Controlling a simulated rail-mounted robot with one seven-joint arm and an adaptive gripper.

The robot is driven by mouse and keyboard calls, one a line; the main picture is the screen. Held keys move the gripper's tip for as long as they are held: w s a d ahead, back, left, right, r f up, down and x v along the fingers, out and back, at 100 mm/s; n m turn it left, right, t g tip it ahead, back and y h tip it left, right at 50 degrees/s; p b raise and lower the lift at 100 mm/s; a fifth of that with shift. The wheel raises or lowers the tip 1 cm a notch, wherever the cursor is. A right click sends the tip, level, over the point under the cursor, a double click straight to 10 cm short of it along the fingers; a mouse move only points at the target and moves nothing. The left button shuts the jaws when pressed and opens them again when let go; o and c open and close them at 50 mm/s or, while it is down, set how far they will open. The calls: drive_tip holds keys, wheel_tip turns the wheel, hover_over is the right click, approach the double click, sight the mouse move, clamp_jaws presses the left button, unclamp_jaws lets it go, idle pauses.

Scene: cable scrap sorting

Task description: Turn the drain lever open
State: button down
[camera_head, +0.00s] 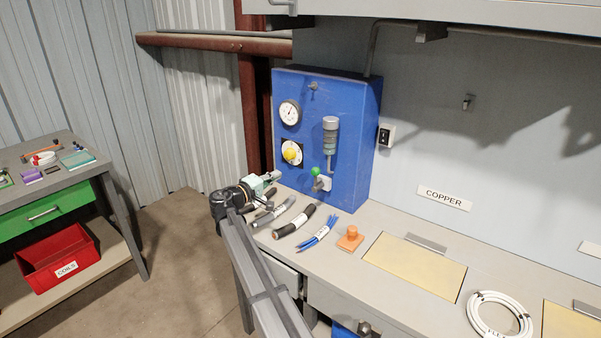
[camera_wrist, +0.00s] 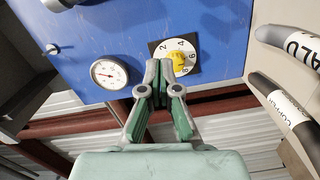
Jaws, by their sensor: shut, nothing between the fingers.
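The drain lever with its green knob (camera_head: 316,171) is on the blue panel (camera_head: 350,170), below a clear-and-grey cylinder (camera_head: 330,138). It is outside the wrist view. My gripper (camera_head: 276,176) is left of the lever in the head view, apart from it, near the panel's lower left edge. In the wrist view my gripper (camera_wrist: 160,66) is shut and empty, its tips overlapping the edge of the dial plate. I cannot tell whether they touch it.
A gauge (camera_head: 290,113) and a yellow-knob dial (camera_head: 291,152) are on the panel left of the cylinder. Cable pieces, including a black one (camera_head: 294,221) and a blue bundle (camera_head: 319,233), lie on the bench below. An orange knobbed block (camera_head: 350,239) is beside them.

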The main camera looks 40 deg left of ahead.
drive_tip(key=w+d+p, duration=0.3)
drive_tip(key=w, duration=0.8)
drive_tip(key=shift+d+f+p, duration=0.35)
drive_tip(key=shift+f, duration=0.1)
